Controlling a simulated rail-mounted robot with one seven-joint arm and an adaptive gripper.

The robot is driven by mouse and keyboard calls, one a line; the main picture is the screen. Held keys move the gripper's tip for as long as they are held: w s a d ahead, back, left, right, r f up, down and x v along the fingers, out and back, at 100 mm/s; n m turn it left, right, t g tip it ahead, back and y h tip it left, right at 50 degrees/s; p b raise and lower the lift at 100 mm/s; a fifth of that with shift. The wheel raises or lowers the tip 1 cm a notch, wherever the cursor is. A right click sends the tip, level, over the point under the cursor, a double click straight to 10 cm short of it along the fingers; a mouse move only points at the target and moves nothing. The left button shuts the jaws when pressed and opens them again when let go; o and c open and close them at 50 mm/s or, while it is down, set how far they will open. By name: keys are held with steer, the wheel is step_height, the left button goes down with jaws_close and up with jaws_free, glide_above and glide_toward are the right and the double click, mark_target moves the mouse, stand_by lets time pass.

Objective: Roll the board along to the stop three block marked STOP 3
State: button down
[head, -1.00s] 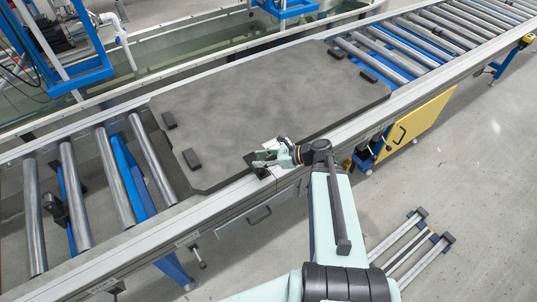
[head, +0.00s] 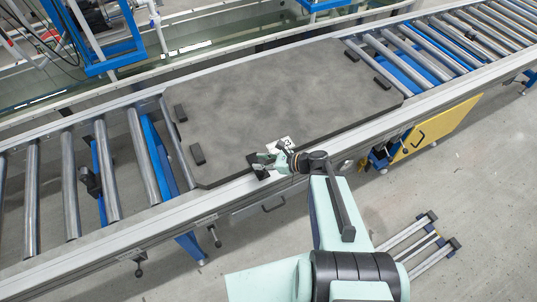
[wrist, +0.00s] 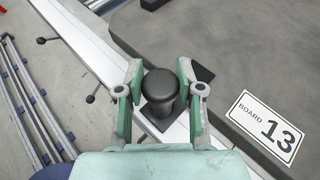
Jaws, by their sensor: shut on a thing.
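The board (head: 285,85) is a wide dark grey slab with small black blocks near its ends, lying flat on the roller conveyor. A label reading BOARD 13 (wrist: 266,125) is on it near my gripper. My gripper (head: 262,166) is at the board's near edge, left of its middle. In the wrist view, my gripper (wrist: 158,95) is shut on a black round-topped knob (wrist: 159,88) on a dark plate by the rail. A dark upright block (head: 90,183) stands among the rollers left of the board. I cannot read any STOP 3 marking.
Bare rollers (head: 70,170) lie left of the board, and more rollers (head: 440,40) lie to the right. The conveyor's grey side rail (head: 120,240) runs along the near side. A yellow panel (head: 436,128) hangs below it. A water tank with a blue frame (head: 105,40) is behind.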

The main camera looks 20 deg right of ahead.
steer(key=s+a+p, duration=0.2)
steer(key=a+p, duration=0.1)
steer(key=a, duration=0.9)
steer(key=s+a+p, duration=0.3)
steer(key=a, duration=0.9)
steer(key=shift+p, duration=0.3)
steer(key=shift+a, duration=0.1)
steer(key=s+a+b, duration=0.2)
steer(key=a+b, duration=0.1)
steer(key=a, duration=0.6)
steer(key=shift+a, duration=0.15)
stand_by(0.3)
steer(key=shift+a, duration=0.15)
